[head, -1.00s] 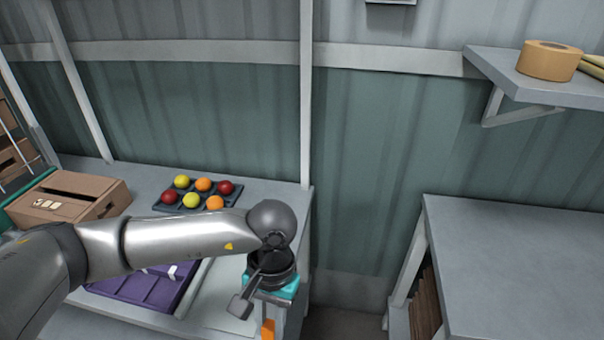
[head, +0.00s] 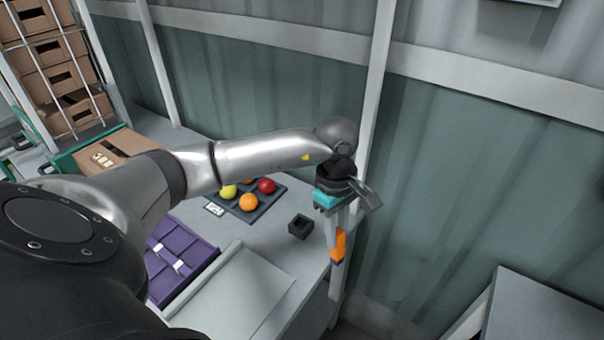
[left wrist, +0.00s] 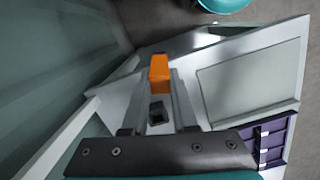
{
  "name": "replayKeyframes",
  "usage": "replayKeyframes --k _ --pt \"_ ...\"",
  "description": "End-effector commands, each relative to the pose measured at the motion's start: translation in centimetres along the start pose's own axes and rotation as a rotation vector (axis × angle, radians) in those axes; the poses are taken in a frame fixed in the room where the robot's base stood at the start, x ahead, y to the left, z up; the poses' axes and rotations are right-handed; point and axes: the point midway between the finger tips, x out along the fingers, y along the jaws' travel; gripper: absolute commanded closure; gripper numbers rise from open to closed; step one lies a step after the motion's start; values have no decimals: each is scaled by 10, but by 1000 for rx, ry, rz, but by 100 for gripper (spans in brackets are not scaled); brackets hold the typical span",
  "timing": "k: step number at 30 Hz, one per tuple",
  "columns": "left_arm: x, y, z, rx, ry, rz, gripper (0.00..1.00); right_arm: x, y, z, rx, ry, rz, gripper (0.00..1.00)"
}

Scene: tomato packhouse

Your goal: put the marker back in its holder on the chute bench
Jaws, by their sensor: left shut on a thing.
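The orange marker (head: 338,244) is in my left gripper (head: 337,232), which is shut on it and holds it above the right end of the chute bench (head: 270,235). In the left wrist view the marker (left wrist: 159,70) shows between the fingertips. A small dark square holder (head: 300,227) with an open top stands on the bench, to the left of the marker in the head view. The holder also shows in the left wrist view (left wrist: 157,115), between the fingers. The marker is apart from it. My right gripper is not in view.
A dark tray (head: 268,206) of tomatoes sits behind the holder, partly hidden by my arm. A purple compartment tray (head: 205,262) and a pale flat board (head: 235,295) lie in front. A cardboard box (head: 128,142) is at left. A pale post (head: 376,90) rises close behind my gripper.

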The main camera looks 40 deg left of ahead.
Motion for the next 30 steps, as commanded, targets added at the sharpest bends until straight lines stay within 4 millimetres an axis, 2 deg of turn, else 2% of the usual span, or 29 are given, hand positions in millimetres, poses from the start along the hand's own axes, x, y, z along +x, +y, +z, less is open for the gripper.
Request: replayKeyframes --k 9,18,24,30 --pt "-27 20 -56 -778 45 69 100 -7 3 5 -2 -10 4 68" --pt "-49 25 -106 -1485 74 99 100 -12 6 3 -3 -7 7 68" --pt "-57 23 -126 -1764 80 104 100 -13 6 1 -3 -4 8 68" --pt "-56 23 -131 -1838 80 104 100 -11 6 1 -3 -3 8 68"
